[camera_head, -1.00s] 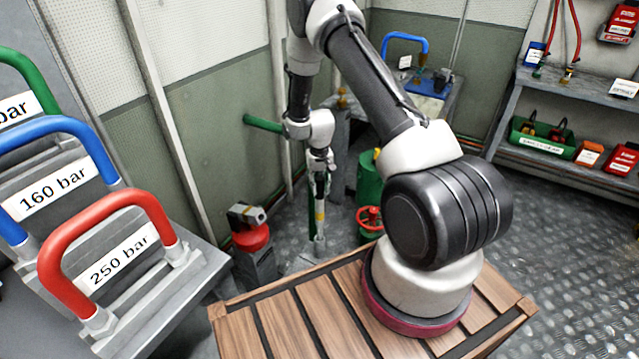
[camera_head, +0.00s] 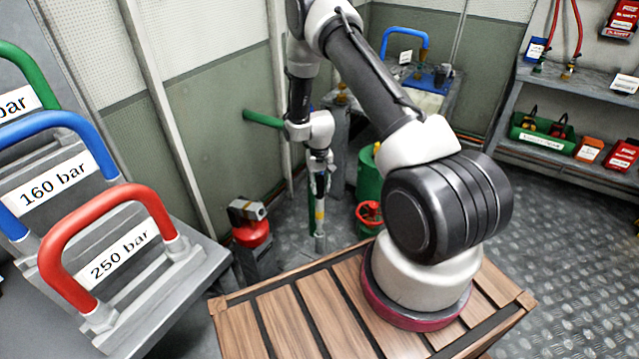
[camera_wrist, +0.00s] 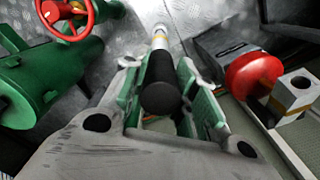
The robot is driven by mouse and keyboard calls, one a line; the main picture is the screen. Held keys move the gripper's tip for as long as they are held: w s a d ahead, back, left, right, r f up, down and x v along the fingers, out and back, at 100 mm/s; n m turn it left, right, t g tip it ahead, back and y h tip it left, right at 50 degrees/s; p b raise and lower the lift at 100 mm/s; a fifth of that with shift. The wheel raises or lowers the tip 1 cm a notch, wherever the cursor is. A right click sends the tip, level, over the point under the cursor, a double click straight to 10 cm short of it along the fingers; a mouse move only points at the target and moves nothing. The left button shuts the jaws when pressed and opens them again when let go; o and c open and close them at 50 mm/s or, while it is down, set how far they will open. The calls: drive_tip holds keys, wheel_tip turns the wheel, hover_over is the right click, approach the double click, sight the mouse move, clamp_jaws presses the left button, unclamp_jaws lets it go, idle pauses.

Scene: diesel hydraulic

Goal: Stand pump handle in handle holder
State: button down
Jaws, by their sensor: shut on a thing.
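The pump handle (camera_head: 320,212) is a slim bar with a black grip, a yellow band and a pale metal lower end. My gripper (camera_head: 318,168) is shut around its upper part, and the bar hangs close to upright above the floor. In the wrist view my gripper (camera_wrist: 168,100) shows green-padded fingers on both sides of the black grip end (camera_wrist: 160,97). The bar runs away from the camera to a yellow band and white part. The far tip is hard to make out. I cannot identify the handle holder with certainty.
A grey block with a red round part (camera_head: 251,232) stands left of the bar. A green cylinder with a red handwheel (camera_head: 370,214) stands right. A green bar (camera_head: 262,118) sticks out behind. Pressure-labelled racks with a red handle (camera_head: 110,215) fill the left.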

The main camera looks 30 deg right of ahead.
sight(319, 195)
drive_tip(key=shift+f, duration=2.75)
drive_tip(key=c, duration=1.1)
unclamp_jaws()
drive_tip(key=shift+o, duration=0.2)
wheel_tip(319, 195, up, 12)
drive_tip(key=shift+r, duration=0.1)
